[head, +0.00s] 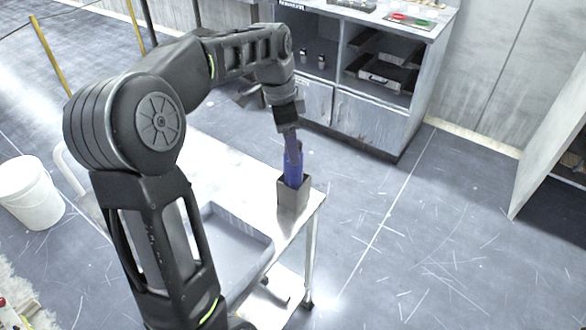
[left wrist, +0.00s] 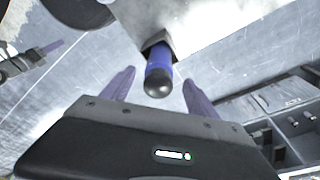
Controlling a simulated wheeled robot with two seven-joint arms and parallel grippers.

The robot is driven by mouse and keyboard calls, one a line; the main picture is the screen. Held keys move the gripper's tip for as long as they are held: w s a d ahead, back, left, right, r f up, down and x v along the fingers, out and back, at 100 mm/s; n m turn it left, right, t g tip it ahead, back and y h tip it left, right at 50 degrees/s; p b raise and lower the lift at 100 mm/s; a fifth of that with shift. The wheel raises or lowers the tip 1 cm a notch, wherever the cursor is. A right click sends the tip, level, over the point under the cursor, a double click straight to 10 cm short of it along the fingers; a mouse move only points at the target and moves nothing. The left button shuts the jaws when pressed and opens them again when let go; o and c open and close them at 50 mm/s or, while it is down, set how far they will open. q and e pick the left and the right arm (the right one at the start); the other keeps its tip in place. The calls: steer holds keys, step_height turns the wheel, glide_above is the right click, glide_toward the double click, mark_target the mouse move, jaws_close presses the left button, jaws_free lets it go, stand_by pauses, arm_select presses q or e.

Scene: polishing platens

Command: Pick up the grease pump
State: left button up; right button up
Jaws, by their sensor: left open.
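The grease pump (head: 291,170) is a blue cylinder standing upright in a small grey square holder (head: 293,199) at the corner of the cart. In the left wrist view the blue pump (left wrist: 159,66) shows its dark rounded end towards the camera, with the holder (left wrist: 155,40) behind it. My left gripper (head: 292,150) comes down from above at the pump's top. In the left wrist view the purple fingers of my left gripper (left wrist: 158,84) are spread on either side of the pump, with gaps visible on both sides.
The pale cart top (head: 225,172) carries a grey tray (head: 232,240) close to my left arm. A cabinet (head: 372,115) with shelves and small items stands beyond it. A white bucket (head: 28,192) stands on the floor at left. The floor right of the cart is clear.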

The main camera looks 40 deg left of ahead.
mark_target(293, 168)
arm_select(q)
steer(key=f, duration=0.1)
steer(key=f+p, duration=0.1)
steer(key=f, duration=0.3)
steer(key=shift+w+d, duration=0.2)
steer(key=shift+d, duration=0.1)
steer(key=shift+c, duration=0.2)
jaws_close()
stand_by(0.7)
